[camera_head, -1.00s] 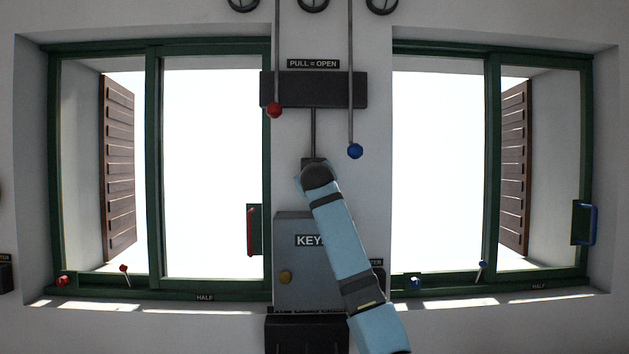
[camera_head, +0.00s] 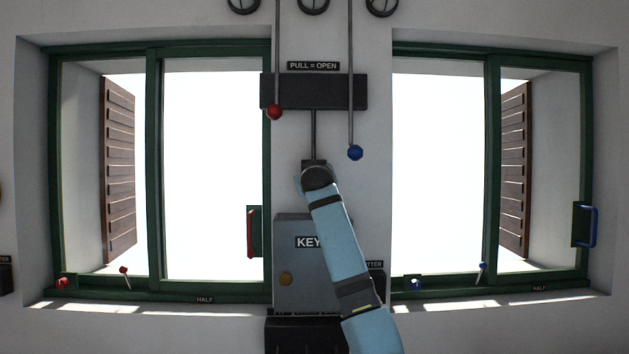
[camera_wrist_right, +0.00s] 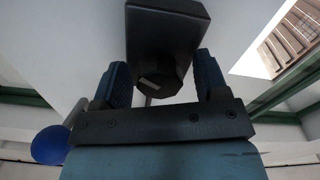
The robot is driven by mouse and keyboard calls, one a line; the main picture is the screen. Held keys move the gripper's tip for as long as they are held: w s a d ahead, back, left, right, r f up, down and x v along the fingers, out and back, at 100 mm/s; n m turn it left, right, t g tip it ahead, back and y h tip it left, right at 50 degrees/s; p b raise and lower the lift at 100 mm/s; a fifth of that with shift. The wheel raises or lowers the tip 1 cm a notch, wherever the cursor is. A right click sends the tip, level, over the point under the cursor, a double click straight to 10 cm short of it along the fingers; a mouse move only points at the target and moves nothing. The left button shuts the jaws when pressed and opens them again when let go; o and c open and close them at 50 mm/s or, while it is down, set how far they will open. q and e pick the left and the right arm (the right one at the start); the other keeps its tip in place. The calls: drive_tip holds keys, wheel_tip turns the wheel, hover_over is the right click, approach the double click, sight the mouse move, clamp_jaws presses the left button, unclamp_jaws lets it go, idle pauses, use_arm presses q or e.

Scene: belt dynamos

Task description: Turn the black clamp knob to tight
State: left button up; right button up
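The black clamp knob (camera_wrist_right: 160,78) is a dark faceted knob with a pale mark, below a dark block (camera_wrist_right: 167,28) in the right wrist view. My right gripper (camera_wrist_right: 162,66) has its two blue fingers apart, one on each side of the knob, with a narrow gap that seems to show. In the head view my blue right arm reaches up to the dark clamp block (camera_head: 313,163) at the lower end of a rod; its wrist hides the knob and fingers there. My left gripper is not in view.
A red ball handle (camera_head: 275,112) and a blue ball handle (camera_head: 355,152) hang on rods close to the clamp; the blue one also shows in the wrist view (camera_wrist_right: 50,145). A grey key box (camera_head: 293,262) is below. Green-framed windows (camera_head: 155,180) stand on both sides.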

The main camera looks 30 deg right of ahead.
drive_tip(key=shift+s, duration=0.1)
drive_tip(key=shift+s+a, duration=0.2)
drive_tip(key=shift+s, duration=0.05)
drive_tip(key=b+v, duration=0.3)
drive_tip(key=v, duration=1)
drive_tip(key=shift+b, duration=0.4)
